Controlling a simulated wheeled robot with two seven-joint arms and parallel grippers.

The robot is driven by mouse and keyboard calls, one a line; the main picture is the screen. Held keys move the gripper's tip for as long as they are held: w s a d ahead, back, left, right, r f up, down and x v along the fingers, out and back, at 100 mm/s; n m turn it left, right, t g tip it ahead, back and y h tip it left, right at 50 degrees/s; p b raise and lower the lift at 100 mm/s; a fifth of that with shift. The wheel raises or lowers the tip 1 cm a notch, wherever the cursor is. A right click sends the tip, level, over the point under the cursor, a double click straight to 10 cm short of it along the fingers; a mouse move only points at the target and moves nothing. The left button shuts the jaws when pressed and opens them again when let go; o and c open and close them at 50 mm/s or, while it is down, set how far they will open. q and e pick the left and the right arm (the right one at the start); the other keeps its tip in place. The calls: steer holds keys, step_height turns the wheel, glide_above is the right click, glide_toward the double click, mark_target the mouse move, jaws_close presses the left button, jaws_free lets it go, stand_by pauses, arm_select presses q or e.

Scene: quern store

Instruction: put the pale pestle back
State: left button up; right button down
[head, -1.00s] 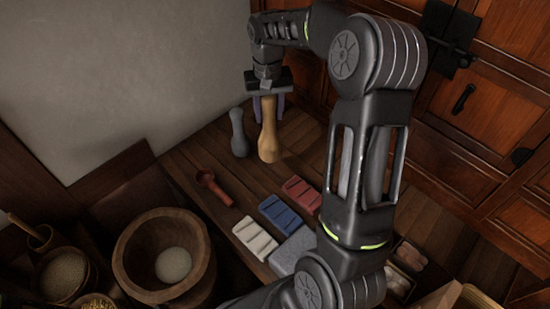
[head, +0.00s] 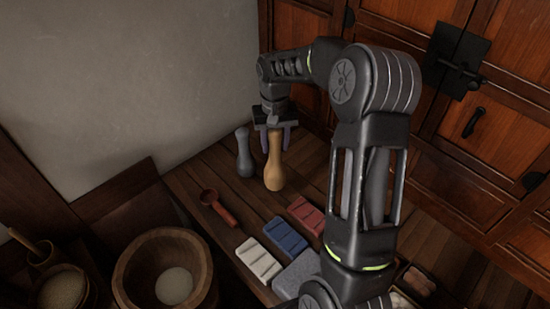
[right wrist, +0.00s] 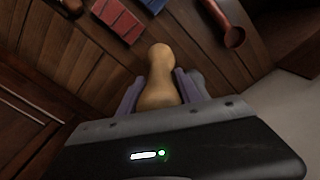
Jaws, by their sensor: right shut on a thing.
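The pale pestle (head: 274,170) is a tan, rounded wooden piece, upright over the plank top, its broad end down. My right gripper (head: 275,142) is shut on its upper part, with a purple finger on each side. In the right wrist view the pale pestle (right wrist: 157,80) shows between the two fingers (right wrist: 158,95). I cannot tell whether its foot touches the planks. A grey pestle (head: 245,155) stands just left of it, close by. My left gripper is out of view.
A red scoop (head: 218,207) and white (head: 259,259), blue (head: 284,236) and red (head: 306,215) ridged blocks lie nearer on the planks. A wooden mortar (head: 128,275) stands front left. A wall rises behind; cabinet doors (head: 500,130) stand right.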

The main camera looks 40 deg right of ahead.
mark_target(275, 155)
steer(key=shift+f+b, duration=0.45)
steer(key=shift+f, duration=1.95)
steer(key=shift+f, duration=0.2)
steer(key=c, duration=0.8)
jaws_free()
steer(key=shift+r, duration=0.15)
step_height(275, 155, up, 12)
steer(key=shift+r+p, duration=0.1)
steer(key=shift+p, duration=0.95)
